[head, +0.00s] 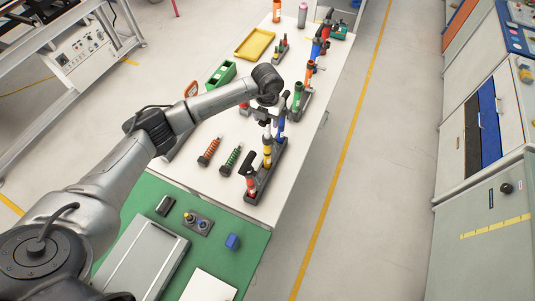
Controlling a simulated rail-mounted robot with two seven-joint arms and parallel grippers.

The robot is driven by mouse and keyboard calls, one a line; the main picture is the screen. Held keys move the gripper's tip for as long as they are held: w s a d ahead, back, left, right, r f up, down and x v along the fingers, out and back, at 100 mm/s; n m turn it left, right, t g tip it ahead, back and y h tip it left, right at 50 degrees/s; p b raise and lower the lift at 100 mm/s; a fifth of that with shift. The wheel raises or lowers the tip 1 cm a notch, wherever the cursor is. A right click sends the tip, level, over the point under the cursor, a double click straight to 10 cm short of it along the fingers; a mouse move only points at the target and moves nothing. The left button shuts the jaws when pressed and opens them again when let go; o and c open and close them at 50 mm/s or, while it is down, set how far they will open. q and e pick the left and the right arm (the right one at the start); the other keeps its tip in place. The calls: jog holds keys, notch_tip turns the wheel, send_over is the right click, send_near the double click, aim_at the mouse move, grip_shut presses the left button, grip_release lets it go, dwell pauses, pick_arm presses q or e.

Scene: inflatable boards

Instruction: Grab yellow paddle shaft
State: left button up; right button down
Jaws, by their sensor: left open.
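A yellow paddle shaft (267,151) stands upright in a dark rack (265,184) near the right edge of the white table. My left gripper (268,124) is above its top end with the jaws open. The fingertips are small here, so I cannot tell whether they touch the shaft or surround its top. A blue shaft (281,127) stands close behind it, and a red shaft (250,178) with a black top stands at the near end of the same rack. My right gripper is out of view.
An orange-ringed pump (208,152) and a green-ringed one (231,159) lie left of the rack. Another rack (300,101) stands behind. A green bin (221,75) and yellow tray (254,44) sit farther back. A blue block (232,241) lies on the green mat (151,187).

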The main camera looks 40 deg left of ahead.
pick_arm(q)
grip_shut()
dwell(0.4)
jog(key=shift+r, duration=0.15)
